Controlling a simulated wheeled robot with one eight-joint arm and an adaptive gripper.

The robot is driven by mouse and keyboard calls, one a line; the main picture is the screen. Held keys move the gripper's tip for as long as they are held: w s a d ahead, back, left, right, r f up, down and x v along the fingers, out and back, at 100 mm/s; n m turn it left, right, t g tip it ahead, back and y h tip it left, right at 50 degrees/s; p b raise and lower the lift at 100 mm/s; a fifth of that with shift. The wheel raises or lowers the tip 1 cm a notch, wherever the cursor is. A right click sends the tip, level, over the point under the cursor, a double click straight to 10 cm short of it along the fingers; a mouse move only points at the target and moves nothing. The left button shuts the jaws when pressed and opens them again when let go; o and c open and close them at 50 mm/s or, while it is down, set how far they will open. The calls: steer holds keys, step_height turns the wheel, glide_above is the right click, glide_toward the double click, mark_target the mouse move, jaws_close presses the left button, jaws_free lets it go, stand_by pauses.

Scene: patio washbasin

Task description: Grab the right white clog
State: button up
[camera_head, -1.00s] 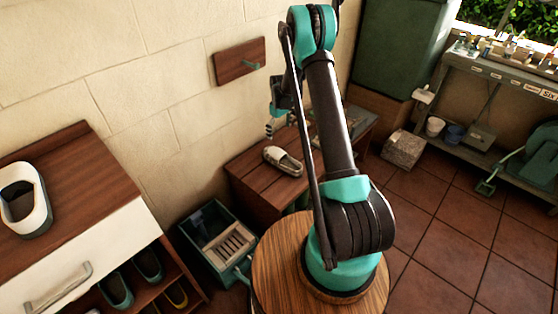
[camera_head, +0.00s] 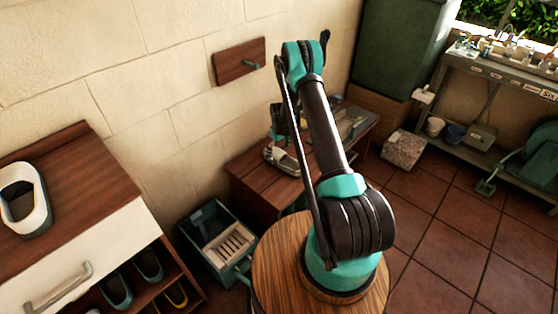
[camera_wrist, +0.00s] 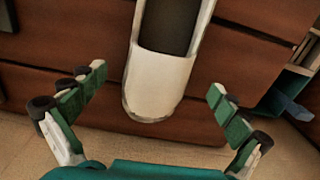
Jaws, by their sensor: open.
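A white clog (camera_head: 282,161) with a dark opening lies on the wooden bench by the wall in the head view. In the wrist view this clog (camera_wrist: 158,85) points its rounded white toe toward my gripper. My gripper (camera_wrist: 157,82) is open, with one finger on each side of the clog and a visible gap to each. In the head view my gripper (camera_head: 279,140) is over the clog and partly covers it. Whether it touches the clog I cannot tell. A second white shoe (camera_head: 40,212) with a dark inside sits on the cabinet at the left.
A green crate (camera_head: 206,252) with a slatted wooden piece stands on the floor left of the bench (camera_head: 247,172). Grey items (camera_head: 352,122) lie at the bench's right end. A wooden wall panel (camera_head: 239,62) hangs above.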

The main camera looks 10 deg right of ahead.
mark_target(279, 153)
steer(key=f, duration=0.4)
steer(key=shift+w+f, duration=0.15)
steer(key=shift+w, duration=0.05)
steer(key=c, duration=1.3)
steer(key=shift+c, duration=0.2)
